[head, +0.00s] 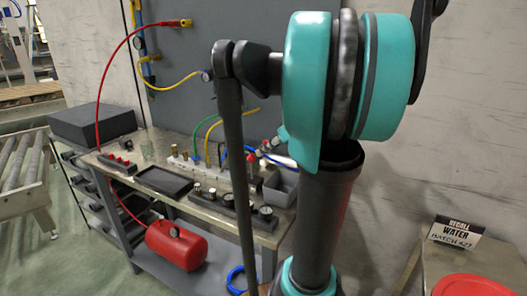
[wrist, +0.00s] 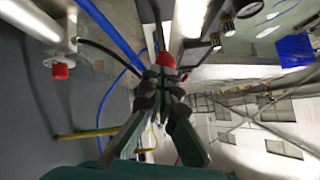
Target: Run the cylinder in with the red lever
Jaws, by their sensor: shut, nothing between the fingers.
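In the wrist view a round red knob (wrist: 166,60), which looks like the end of the red lever, sits right at the tips of my gripper (wrist: 166,78). The fingers are closed together with nothing between them. I cannot tell whether they touch the knob. A pale cylinder-like body (wrist: 30,20) with a red fitting (wrist: 60,71) is at the upper left of the wrist view; it may be the cylinder. In the head view a small red-topped part (head: 252,158) stands on the bench, close to my arm. My gripper cannot be clearly made out there; my arm hides part of the bench.
The workbench (head: 150,152) carries a black tray (head: 163,182), gauges (head: 265,212), valves and coloured hoses. A red tank (head: 176,245) is on the lower shelf. A grey bin (head: 280,186) stands at the bench's right end. A blue hose (wrist: 108,30) runs close to my gripper.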

